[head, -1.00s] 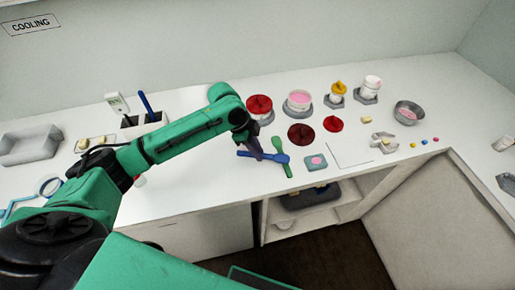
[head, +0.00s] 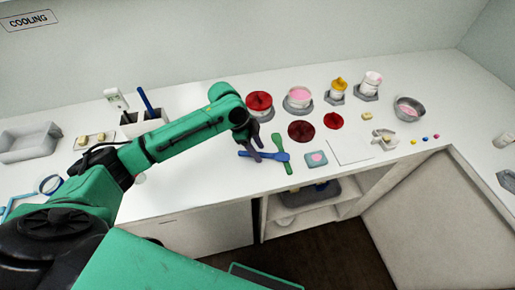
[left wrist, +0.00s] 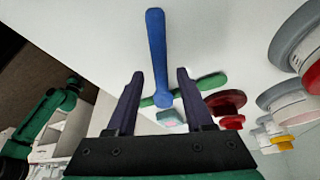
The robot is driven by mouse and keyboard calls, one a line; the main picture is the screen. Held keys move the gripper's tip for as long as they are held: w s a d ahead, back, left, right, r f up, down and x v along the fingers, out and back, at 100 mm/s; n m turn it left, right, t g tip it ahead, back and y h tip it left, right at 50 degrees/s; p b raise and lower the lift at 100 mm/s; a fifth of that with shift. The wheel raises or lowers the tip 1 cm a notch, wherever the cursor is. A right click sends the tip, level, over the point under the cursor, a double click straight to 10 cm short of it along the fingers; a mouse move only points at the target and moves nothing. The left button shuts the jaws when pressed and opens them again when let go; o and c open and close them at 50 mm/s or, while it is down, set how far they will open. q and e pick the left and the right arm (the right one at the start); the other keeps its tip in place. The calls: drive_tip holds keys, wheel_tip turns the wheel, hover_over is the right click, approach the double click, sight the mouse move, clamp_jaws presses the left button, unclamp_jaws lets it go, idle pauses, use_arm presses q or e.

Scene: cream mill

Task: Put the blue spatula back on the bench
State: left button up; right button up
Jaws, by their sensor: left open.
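The blue spatula (head: 277,156) lies on the white bench (head: 205,178), crossing a green spatula (head: 281,146). In the left wrist view the blue spatula (left wrist: 156,45) passes over the green one (left wrist: 212,81). My left gripper (head: 255,150) is open just above the blue spatula. In the left wrist view, the blue spatula shows between the parted fingers (left wrist: 160,75), and I see no finger closed on it. I cannot tell whether either finger touches it. My right gripper is not in view.
A pink-topped grey square (head: 316,159) lies just right of the spatulas. Red discs (head: 301,131), jars and a grey bowl (head: 409,109) stand behind and to the right. A holder (head: 130,124) with a blue handle stands at left. The front bench left of the spatulas is clear.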

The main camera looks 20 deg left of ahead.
use_arm(q)
drive_tip(key=w+b+v, duration=0.1)
drive_tip(key=v, duration=1.2)
drive_tip(key=shift+s+d+b, duration=0.2)
drive_tip(key=shift+s+b, duration=0.2)
